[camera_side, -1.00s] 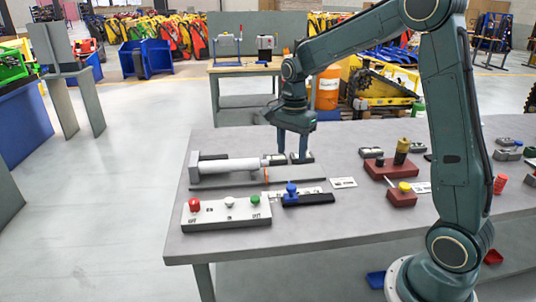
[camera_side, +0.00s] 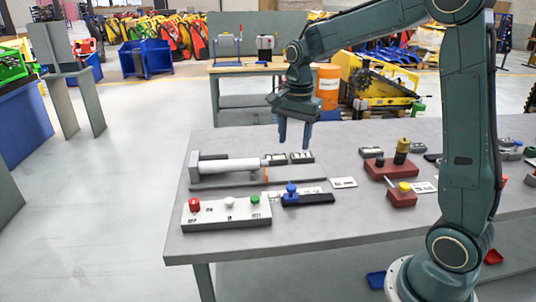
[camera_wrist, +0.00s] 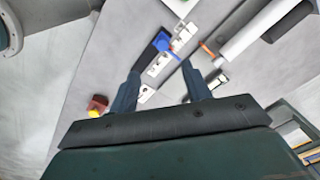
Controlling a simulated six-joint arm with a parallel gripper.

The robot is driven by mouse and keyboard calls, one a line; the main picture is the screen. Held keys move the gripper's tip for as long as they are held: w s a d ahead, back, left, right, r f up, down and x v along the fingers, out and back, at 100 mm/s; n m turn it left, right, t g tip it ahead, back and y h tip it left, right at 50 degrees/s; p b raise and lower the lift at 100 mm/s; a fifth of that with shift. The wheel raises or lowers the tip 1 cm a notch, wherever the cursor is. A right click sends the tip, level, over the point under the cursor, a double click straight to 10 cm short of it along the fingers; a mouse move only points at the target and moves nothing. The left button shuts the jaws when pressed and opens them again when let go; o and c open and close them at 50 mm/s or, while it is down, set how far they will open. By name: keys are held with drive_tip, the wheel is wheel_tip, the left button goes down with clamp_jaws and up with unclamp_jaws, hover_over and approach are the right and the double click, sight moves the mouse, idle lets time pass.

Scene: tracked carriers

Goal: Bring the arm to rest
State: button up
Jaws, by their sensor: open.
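My gripper (camera_side: 295,132) is open and empty, held above the grey table (camera_side: 330,222) with its fingers pointing down. In the side view it is over the right end of a grey fixture (camera_side: 315,183) carrying a white cylinder (camera_side: 228,165). A gap shows between the fingers. The wrist view shows both fingers of my gripper (camera_wrist: 162,88) apart with nothing between them but table and a small white-and-black label. The white cylinder (camera_wrist: 258,30) shows at the upper right there.
A white box with red, white and green buttons (camera_side: 226,213) stands at the front left. Beside it is a black block with a blue knob (camera_side: 291,189). Bare table lies at the front middle.

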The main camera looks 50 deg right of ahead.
drive_tip(key=s+a+r+n+t, duration=0.2)
drive_tip(key=s+a+n, duration=0.3)
drive_tip(key=s+n, duration=0.3)
drive_tip(key=s+a+r+n+t, duration=0.3)
drive_tip(key=s+a+n, duration=0.2)
drive_tip(key=s, duration=0.8)
drive_tip(key=n, duration=0.3)
drive_tip(key=shift+s+n, duration=0.2)
drive_tip(key=shift+n, duration=0.1)
drive_tip(key=shift+r, duration=0.15)
idle(0.9)
